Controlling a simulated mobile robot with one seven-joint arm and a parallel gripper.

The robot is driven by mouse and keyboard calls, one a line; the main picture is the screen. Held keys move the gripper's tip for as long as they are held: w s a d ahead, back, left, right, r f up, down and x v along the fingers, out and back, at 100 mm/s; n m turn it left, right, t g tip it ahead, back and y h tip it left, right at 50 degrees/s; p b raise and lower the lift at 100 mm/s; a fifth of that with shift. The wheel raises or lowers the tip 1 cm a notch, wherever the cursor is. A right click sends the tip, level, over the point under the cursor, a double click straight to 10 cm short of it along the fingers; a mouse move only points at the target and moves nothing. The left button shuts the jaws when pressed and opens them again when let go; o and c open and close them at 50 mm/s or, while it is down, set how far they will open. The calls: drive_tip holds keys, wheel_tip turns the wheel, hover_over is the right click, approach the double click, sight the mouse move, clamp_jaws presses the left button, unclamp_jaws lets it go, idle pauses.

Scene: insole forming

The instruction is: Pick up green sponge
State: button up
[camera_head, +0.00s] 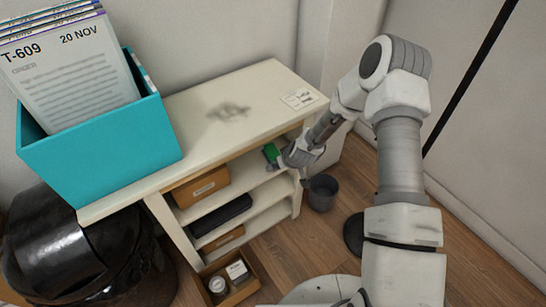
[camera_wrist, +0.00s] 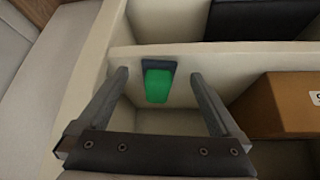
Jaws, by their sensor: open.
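The green sponge (camera_wrist: 157,85) shows in the wrist view between and beyond my gripper's two fingers, against a dark backing on a pale shelf surface. My gripper (camera_wrist: 158,80) is open, with one finger on each side of the sponge and a gap to it on both sides. Nothing is between the jaws in contact that I can see. In the head view the green sponge (camera_head: 271,152) sits in the upper right opening of the shelf unit, and my gripper (camera_head: 279,160) is right beside it, partly hiding it.
The cream shelf unit (camera_head: 250,92) has walls and boards close around my gripper. A cardboard box (camera_head: 201,187) and a black item (camera_head: 221,214) lie on its shelves. A teal file box (camera_head: 100,150) stands on top. A dark bin (camera_head: 322,193) stands on the floor nearby.

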sight(274, 154)
drive_tip(key=shift+w+a, duration=0.3)
drive_tip(key=shift+w, duration=0.35)
drive_tip(key=shift+w+a, duration=0.25)
drive_tip(key=shift+w, duration=0.4)
drive_tip(key=shift+w+a+b, duration=0.25)
drive_tip(key=shift+w+b, duration=0.05)
drive_tip(key=shift+w, duration=0.3)
drive_tip(key=shift+w+a+b, duration=0.25)
drive_tip(key=shift+w, duration=0.3)
drive_tip(key=shift+b+x, duration=0.35)
drive_tip(key=shift+x, duration=1.1)
drive_tip(key=c, duration=1.4)
drive_tip(key=shift+r+p, duration=0.15)
drive_tip(key=shift+p, duration=0.25)
drive_tip(key=s+d+p, duration=0.1)
drive_tip(key=s+d, duration=0.1)
drive_tip(key=s, duration=0.3)
drive_tip(key=s+d+p, duration=0.1)
drive_tip(key=s+d, duration=0.1)
drive_tip(key=s, duration=0.4)
drive_tip(key=s+d+p, duration=0.1)
drive_tip(key=s+d, duration=0.2)
drive_tip(key=s, duration=0.2)
drive_tip(key=shift+s, duration=0.35)
